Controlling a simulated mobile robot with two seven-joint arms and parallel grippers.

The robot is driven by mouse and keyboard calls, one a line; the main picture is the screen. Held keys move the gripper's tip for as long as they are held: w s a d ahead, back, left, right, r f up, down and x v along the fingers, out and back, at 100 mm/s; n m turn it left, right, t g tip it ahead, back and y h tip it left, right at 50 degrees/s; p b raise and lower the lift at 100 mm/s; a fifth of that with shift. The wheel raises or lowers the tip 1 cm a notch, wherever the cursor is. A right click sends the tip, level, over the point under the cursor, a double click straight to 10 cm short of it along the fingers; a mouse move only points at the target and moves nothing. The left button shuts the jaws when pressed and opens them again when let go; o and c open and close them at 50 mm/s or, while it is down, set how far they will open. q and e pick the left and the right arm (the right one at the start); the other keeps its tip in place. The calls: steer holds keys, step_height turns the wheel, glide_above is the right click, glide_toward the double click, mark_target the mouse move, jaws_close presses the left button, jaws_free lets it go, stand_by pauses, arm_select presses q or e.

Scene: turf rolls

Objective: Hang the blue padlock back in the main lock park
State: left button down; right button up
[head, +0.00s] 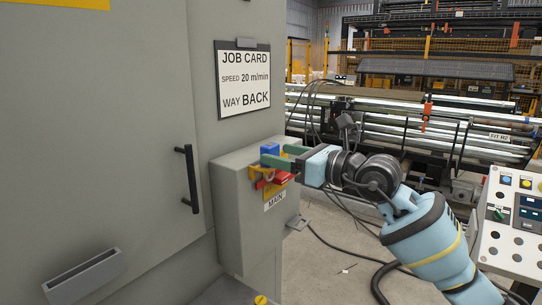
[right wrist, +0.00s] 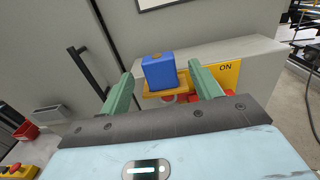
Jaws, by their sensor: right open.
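The blue padlock (head: 270,149) is at the front of the grey MAIN box (head: 230,215), above a yellow plate and a red switch handle (head: 280,178). In the right wrist view the padlock (right wrist: 159,72) stands upright over a yellow ledge (right wrist: 180,86), probably part of the main lock park. Its shackle is not visible, so I cannot tell whether it hangs there. My right gripper (head: 276,154) is open, its green fingers to either side of the padlock, with visible gaps in the right wrist view (right wrist: 160,83). My left gripper is not in view.
The grey cabinet door with a black handle (head: 188,178) and a grey pocket (head: 82,277) stand left. A job card (head: 243,78) hangs above the box. A control panel (head: 515,215) is at right. Cables lie on the floor.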

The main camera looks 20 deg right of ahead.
steer(key=shift+x, duration=1.15)
steer(key=c, duration=1.2)
steer(key=shift+r, duration=0.15)
